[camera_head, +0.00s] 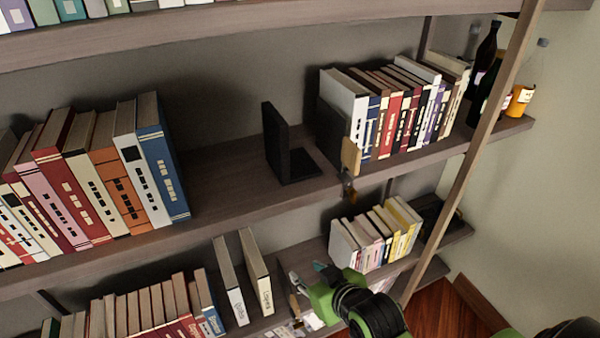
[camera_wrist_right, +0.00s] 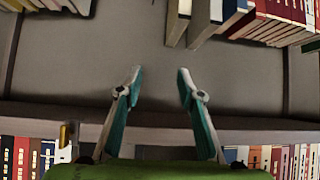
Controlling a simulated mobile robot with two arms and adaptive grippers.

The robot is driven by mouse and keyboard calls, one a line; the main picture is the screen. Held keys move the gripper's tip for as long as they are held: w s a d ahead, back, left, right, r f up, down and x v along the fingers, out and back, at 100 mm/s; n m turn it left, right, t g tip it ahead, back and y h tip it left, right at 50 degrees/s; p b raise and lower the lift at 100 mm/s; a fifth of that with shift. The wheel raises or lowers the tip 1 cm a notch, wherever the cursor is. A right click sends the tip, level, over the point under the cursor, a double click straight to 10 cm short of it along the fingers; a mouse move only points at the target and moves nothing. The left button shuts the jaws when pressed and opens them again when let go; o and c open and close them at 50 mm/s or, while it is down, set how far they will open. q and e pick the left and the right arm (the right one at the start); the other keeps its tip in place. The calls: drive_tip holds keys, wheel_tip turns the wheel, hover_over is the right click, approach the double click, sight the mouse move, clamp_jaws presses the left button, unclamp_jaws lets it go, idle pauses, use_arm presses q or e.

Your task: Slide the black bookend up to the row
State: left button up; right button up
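The black bookend (camera_head: 290,165) stands upright on the middle shelf in the head view, its flat foot toward the front. It is apart from both rows. To its left, the left row ends at a leaning blue book (camera_head: 163,165), with a bare gap between. To its right, a row of upright books (camera_head: 400,112) begins behind a dark panel (camera_head: 330,132). My right gripper (camera_head: 312,284) is low in front of the lower shelf, below the bookend. In the wrist view its teal-padded fingers (camera_wrist_right: 160,85) are spread apart with nothing between them. My left gripper is not in view.
Two leaning books (camera_head: 245,275) and a row of small books (camera_head: 375,235) stand on the lower shelf. A slanted post (camera_head: 490,120) and bottles (camera_head: 522,92) are at right.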

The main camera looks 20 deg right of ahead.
drive_tip(key=w+r+t, duration=0.3)
drive_tip(key=w+r, duration=0.2)
drive_tip(key=r, duration=0.4)
drive_tip(key=m+t, duration=0.1)
drive_tip(key=t, duration=0.4)
approach(276, 146)
drive_tip(key=f, duration=0.2)
drive_tip(key=shift+s+d+r, duration=0.1)
drive_tip(key=shift+s+d, duration=0.15)
drive_tip(key=shift+d, duration=0.25)
drive_tip(key=w+p, duration=0.2)
drive_tip(key=w, duration=0.4)
drive_tip(key=w+p, duration=0.2)
drive_tip(key=w, duration=0.4)
drive_tip(key=shift+w+a, duration=0.2)
drive_tip(key=shift+w, duration=0.75)
clamp_jaws()
